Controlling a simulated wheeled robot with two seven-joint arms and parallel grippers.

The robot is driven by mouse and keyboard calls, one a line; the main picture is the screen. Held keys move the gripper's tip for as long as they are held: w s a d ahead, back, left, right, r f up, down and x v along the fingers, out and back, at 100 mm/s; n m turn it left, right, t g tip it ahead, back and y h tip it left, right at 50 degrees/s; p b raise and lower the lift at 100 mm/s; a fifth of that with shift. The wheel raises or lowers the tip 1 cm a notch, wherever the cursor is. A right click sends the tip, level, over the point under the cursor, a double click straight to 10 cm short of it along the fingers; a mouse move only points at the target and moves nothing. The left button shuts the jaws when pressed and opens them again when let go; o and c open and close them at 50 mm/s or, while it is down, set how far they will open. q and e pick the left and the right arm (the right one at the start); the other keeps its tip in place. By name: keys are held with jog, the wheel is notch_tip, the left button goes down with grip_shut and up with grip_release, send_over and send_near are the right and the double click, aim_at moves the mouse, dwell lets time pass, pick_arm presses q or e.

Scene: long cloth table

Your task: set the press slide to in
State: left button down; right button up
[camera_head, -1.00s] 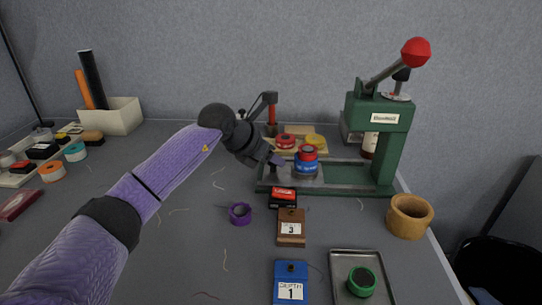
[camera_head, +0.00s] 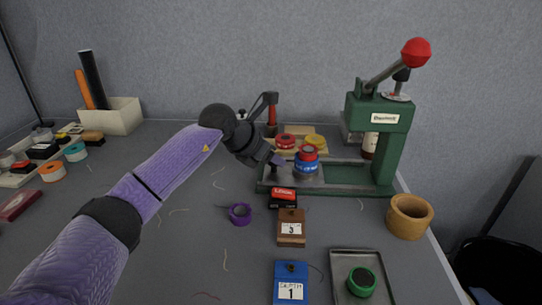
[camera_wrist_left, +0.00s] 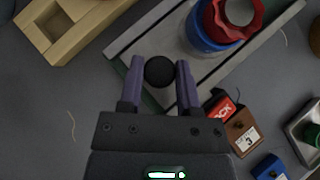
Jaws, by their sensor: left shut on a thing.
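The green press (camera_head: 382,140) stands at the right of the table, its red-knobbed lever raised. Its grey slide plate (camera_head: 312,181) lies at the left part of the base, left of the press head. A blue and red round die (camera_head: 306,160) sits on the plate and also shows in the left wrist view (camera_wrist_left: 215,38). My left gripper (camera_head: 277,160) is at the plate's left end. In the left wrist view, my gripper's fingers (camera_wrist_left: 160,80) are shut on the slide's black round knob (camera_wrist_left: 159,71). My right gripper is not in view.
A black and red box (camera_head: 284,197), a brown tag block (camera_head: 291,228) and a purple ring (camera_head: 240,214) lie in front of the press. A wooden cup (camera_head: 409,217) stands right of them. A metal tray (camera_head: 343,262) holds a green ring. The base right of the plate is clear.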

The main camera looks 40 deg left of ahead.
aim_at(318, 168)
pick_arm(q)
jog(key=d, duration=0.1)
jog(key=w+d+p, duration=0.1)
jog(key=d, duration=0.1)
jog(key=shift+w+r+p, duration=0.3)
jog(key=w+d, duration=0.1)
jog(key=d, duration=0.1)
jog(key=w+d, duration=0.2)
jog(key=d, duration=0.1)
jog(key=shift+w+d+f+p, duration=0.3)
jog(key=shift+w+p, duration=0.05)
jog(key=shift+p, duration=0.05)
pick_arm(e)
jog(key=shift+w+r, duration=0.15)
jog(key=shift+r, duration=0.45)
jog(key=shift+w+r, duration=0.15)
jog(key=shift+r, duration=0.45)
pick_arm(q)
jog(key=shift+c, duration=1.4)
grip_release()
jog(key=shift+w+d, duration=0.1)
jog(key=shift+d, duration=0.05)
jog(key=p+v, duration=0.5)
jog(key=v, duration=0.5)
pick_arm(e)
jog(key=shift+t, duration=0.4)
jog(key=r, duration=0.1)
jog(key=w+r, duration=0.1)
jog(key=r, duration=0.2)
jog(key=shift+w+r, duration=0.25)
